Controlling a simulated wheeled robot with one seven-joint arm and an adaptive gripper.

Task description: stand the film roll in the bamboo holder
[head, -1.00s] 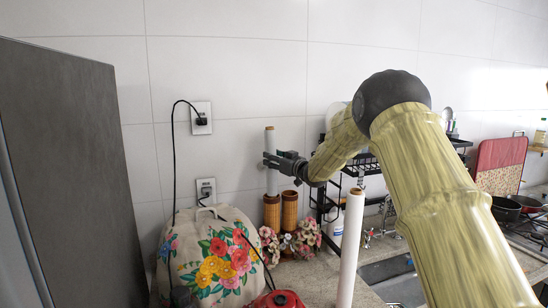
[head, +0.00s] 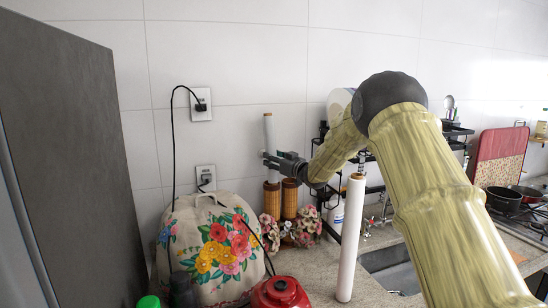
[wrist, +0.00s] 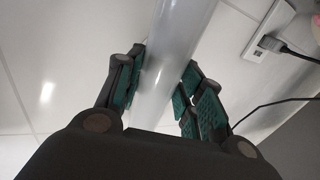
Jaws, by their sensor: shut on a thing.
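The film roll (head: 268,132) is a white upright tube at the back by the tiled wall. My gripper (head: 271,160) is shut on it around its middle, from the right. The bamboo holder (head: 280,198) is a pair of brown tubes on the counter. The roll's lower end meets the left tube's top; I cannot tell how deep it goes in. In the wrist view the roll (wrist: 172,60) passes between the two green-padded fingers. A second white roll with brown ends (head: 350,238) stands upright nearer to me.
A flowered cloth cover (head: 215,250) stands left of the holder, with pink flowers (head: 303,228) by its base. A red lidded object (head: 280,293) is in front. A black rack (head: 345,205) and the sink (head: 392,268) are to the right.

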